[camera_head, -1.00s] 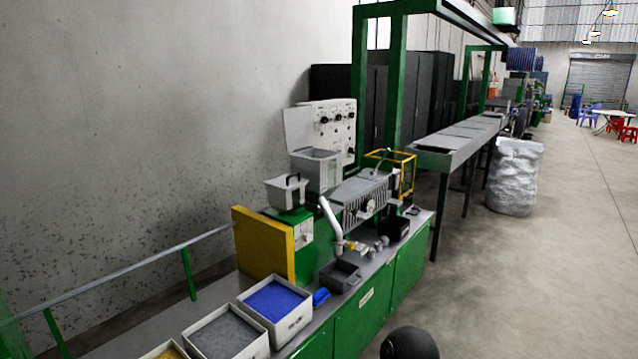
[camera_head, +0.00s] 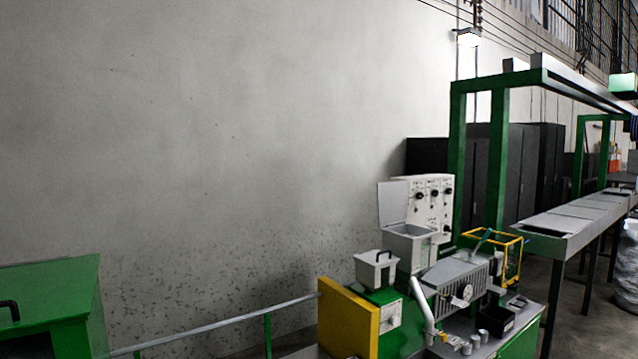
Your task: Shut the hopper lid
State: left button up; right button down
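The hopper (camera_head: 408,248) is a grey, square-topped box on the machine at the lower right of the head view. Its lid (camera_head: 393,203) stands upright at the back of the opening, so the hopper is open. A smaller grey bin (camera_head: 376,268) with a black handle sits in front and to the left of it, on a green block. Neither of my grippers shows in the head view, and nothing touches the lid.
A yellow panel (camera_head: 347,322) and a grey rail (camera_head: 220,334) lie left of the machine. A control panel (camera_head: 431,205) with black knobs stands behind the hopper. A green cabinet (camera_head: 50,300) is at lower left. A green frame (camera_head: 497,160) rises behind.

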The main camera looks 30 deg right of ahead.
aim_at(392, 197)
jog(key=l+u, duration=0.35)
jog(key=l, duration=0.15)
jog(key=l+u, duration=0.3)
jog(key=l, duration=0.25)
jog(key=l+u, duration=0.35)
jog(key=l, duration=0.15)
jog(key=k+l+u, duration=0.3)
jog(key=l, duration=0.15)
jog(key=i, duration=0.1)
